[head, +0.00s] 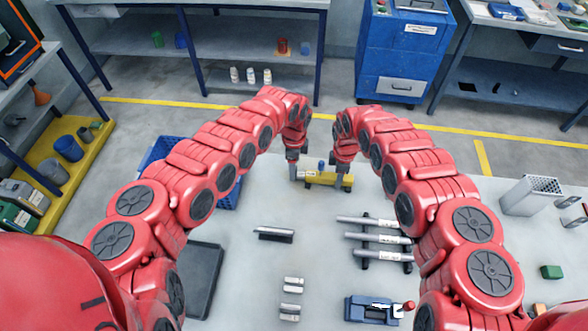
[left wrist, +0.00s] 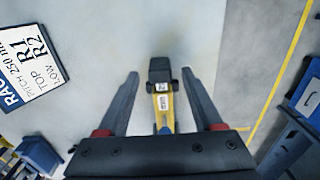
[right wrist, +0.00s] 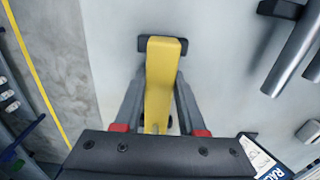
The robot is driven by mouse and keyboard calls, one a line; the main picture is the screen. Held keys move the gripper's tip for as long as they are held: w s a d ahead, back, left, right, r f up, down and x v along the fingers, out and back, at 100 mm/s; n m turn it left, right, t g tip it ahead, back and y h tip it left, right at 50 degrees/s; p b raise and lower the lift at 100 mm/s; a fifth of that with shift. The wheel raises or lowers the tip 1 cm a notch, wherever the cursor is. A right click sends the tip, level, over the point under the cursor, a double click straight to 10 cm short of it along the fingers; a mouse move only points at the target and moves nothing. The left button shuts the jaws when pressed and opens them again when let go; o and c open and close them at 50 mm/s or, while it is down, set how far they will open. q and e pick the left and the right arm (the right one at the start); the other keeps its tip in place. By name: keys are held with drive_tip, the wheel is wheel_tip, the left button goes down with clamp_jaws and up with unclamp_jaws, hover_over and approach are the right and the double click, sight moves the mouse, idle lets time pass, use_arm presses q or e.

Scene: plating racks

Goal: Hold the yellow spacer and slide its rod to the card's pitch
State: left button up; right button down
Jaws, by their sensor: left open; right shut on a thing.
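The yellow spacer (head: 325,179) lies on the pale table at its far side. My right gripper (right wrist: 160,85) is shut on its yellow body, which also shows between the fingers in the right wrist view (right wrist: 163,65). My left gripper (left wrist: 160,78) is open, with its fingers apart on either side of the spacer's dark end block (left wrist: 160,70), which carries a small label.
A rack with several grey bars (head: 375,238) stands right of centre on the table. A blue crate (head: 160,155) is at the left edge, a black tray (head: 203,280) nearer. A blue device (head: 372,310) and a perforated metal box (head: 532,195) are at the right.

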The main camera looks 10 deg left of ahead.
sight(298, 174)
use_arm(q)
drive_tip(key=shift+f, duration=1.3)
clamp_jaws()
idle(0.5)
